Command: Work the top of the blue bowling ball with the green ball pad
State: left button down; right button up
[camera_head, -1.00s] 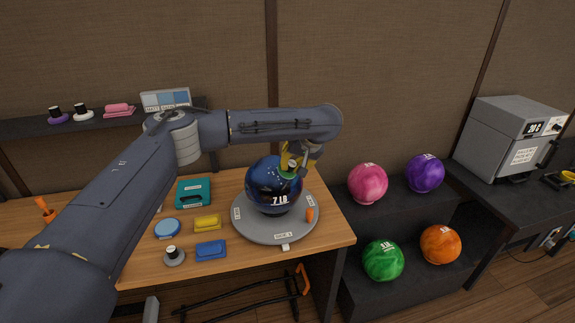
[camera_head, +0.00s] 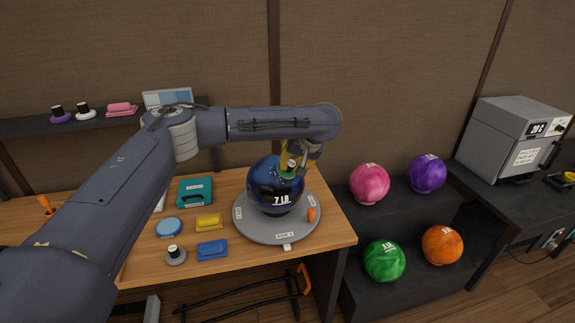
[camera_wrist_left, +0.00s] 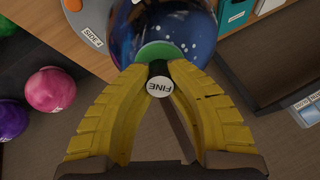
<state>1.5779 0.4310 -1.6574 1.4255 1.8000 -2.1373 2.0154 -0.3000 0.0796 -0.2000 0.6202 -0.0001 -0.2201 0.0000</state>
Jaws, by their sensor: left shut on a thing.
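The blue bowling ball (camera_head: 268,190), marked 7 LB, sits on a round grey turntable (camera_head: 246,228) on the wooden bench. It also shows in the left wrist view (camera_wrist_left: 120,22). My left gripper (camera_head: 294,160) is at the upper right of the ball. In the left wrist view its yellow fingers (camera_wrist_left: 160,80) are shut on the black knob of the green ball pad (camera_wrist_left: 160,52). The knob's white cap reads FINE. The pad's green disc lies against the ball, as far as I can tell. My right gripper is not in view.
On the bench are a teal case (camera_head: 195,192), a blue round tin (camera_head: 169,227), yellow (camera_head: 209,222) and blue (camera_head: 212,250) folded cloths and a grey pad (camera_head: 175,256). Pink (camera_head: 369,184), purple (camera_head: 426,173), green (camera_head: 385,261) and orange (camera_head: 442,245) balls sit on a rack at right.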

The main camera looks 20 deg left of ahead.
pick_arm(q)
jog(key=shift+w+d+f, duration=0.1)
jog(key=shift+w+d, duration=0.15)
jog(key=shift+d, duration=0.1)
jog(key=shift+s+a, duration=0.75)
jog(key=shift+a, duration=0.25)
jog(key=shift+r, duration=0.3)
jog(key=shift+v, duration=2.9)
jog(key=shift+r, duration=0.1)
jog(key=shift+v, duration=1.45)
